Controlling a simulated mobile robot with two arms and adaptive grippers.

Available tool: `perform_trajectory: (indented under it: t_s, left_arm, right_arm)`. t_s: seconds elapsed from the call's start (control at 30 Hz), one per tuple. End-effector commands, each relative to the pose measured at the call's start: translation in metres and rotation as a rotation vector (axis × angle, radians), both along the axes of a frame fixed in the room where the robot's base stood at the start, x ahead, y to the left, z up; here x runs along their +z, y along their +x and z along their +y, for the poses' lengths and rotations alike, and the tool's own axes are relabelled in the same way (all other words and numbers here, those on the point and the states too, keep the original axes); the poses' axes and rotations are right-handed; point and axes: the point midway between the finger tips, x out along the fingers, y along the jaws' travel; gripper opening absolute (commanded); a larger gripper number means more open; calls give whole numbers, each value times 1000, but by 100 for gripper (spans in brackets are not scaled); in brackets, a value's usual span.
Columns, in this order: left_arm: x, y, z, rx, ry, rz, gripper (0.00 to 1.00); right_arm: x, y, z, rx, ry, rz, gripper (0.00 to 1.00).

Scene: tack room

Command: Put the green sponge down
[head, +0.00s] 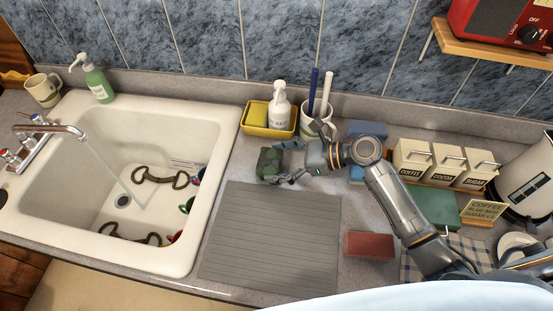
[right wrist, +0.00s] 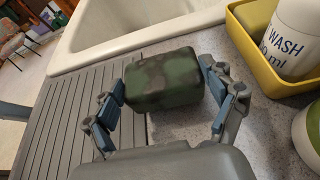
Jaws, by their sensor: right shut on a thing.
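My left gripper is not in view.
A yellow tub (head: 257,128) with a white wash bottle (head: 280,108) stands just behind the sponge. Beside it is a mug (head: 318,124) with brushes. The white sink (head: 100,120) is left. A red sponge (head: 370,245) and canisters (head: 445,160) are right. The mat is bare.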

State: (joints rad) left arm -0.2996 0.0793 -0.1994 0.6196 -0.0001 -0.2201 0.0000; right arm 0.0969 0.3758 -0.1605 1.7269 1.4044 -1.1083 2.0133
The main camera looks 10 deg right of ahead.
Motion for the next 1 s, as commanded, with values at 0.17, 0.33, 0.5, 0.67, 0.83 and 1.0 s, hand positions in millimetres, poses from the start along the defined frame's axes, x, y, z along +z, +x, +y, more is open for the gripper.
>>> perform_trajectory:
  t_s: [0.17,0.33,0.5,0.67,0.83,1.0]
  left_arm:
    - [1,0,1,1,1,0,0]
    - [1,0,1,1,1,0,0]
    - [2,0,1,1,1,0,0]
    - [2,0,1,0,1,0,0]
    - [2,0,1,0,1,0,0]
    - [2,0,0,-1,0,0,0]
  right_arm:
    - [-5,0,0,0,1,-1,68]
    - [-5,0,0,0,0,-1,68]
    - [-10,0,0,0,0,0,68]
    - [-12,0,1,0,0,-1,100]
    - [-11,0,1,0,0,-1,100]
    - [-11,0,0,0,0,-1,100]
